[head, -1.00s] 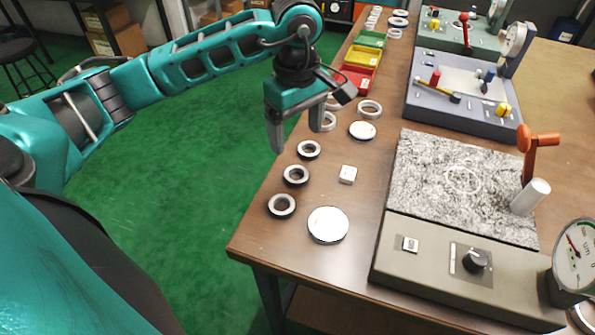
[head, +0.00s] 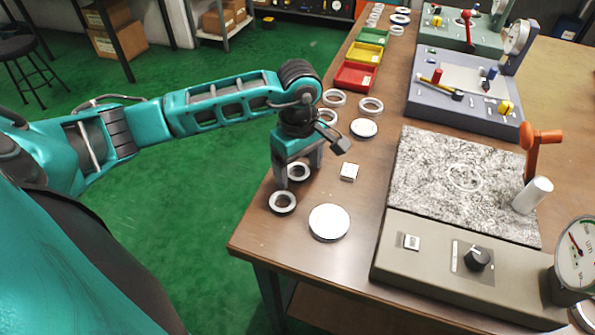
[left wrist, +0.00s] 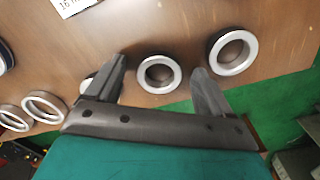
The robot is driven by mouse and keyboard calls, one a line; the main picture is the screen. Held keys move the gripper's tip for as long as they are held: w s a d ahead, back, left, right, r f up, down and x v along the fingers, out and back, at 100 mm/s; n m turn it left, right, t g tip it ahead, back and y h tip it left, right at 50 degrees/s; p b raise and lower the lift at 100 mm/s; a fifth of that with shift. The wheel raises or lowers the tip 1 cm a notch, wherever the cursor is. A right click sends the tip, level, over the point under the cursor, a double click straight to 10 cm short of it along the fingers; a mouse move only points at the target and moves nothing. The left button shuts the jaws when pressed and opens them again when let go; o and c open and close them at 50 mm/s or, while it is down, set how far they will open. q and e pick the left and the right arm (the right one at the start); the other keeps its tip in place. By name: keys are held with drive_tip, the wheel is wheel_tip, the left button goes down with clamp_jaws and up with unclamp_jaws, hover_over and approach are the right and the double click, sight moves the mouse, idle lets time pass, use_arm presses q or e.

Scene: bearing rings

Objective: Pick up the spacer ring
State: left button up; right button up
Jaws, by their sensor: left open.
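Several dark rings with pale rims lie along the table's left edge; I cannot tell by looks which one is the spacer ring. My left gripper (head: 299,171) is open and points down over this row. In the left wrist view, one ring (left wrist: 178,76) shows between the open fingers (left wrist: 160,68), with no finger seen touching it. It is the middle ring (head: 306,175) in the head view, partly hidden by the gripper. The nearest ring (head: 283,210) lies just in front, and shows right of the fingers (left wrist: 232,71). Another ring (left wrist: 88,87) is mostly hidden behind the left finger.
A small white labelled block (head: 349,172) and a large white-topped disc (head: 329,223) lie to the right. Paler rings (head: 371,113) and another disc (head: 364,128) lie farther back, before the red tray (head: 355,77).

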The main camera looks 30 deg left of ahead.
sight(300, 172)
use_arm(q)
drive_tip(key=shift+c, duration=0.5)
drive_tip(key=c, duration=1.1)
drive_tip(key=shift+r, duration=0.2)
wheel_tip(300, 172, up, 20)
drive_tip(key=p, duration=0.1)
drive_tip(key=shift+f+p, duration=0.15)
drive_tip(key=shift+p, duration=0.15)
